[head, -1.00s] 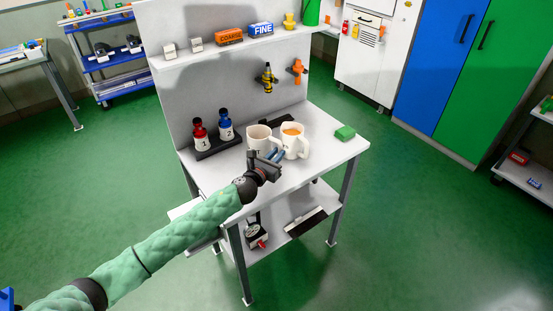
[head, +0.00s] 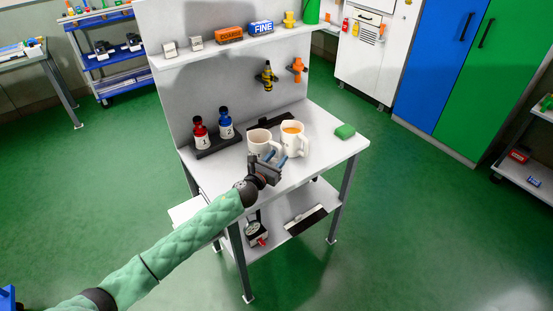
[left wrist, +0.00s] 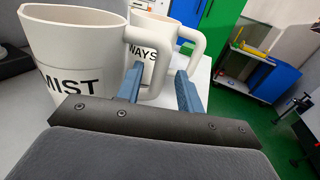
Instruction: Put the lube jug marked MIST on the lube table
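The lube jug marked MIST (head: 259,138) is a white mug-like jug on the grey table. In the left wrist view the MIST jug (left wrist: 75,60) fills the left side, lettering facing me. My left gripper (head: 272,157) is at the handle side of this jug. In the left wrist view the blue fingers of my left gripper (left wrist: 160,80) stand on either side of its handle, partly closed on it; the exact contact is hard to see. A second white jug marked WAYS (left wrist: 150,72) stands just behind; it shows orange contents in the head view (head: 296,140). My right gripper is not in view.
Red and blue bottles (head: 212,128) stand on a dark tray left of the jugs. A green block (head: 344,131) lies at the right corner. A shelf (head: 235,45) with boxes is above. The table's front right (head: 325,155) is clear. A blue cart (head: 110,65) stands back left.

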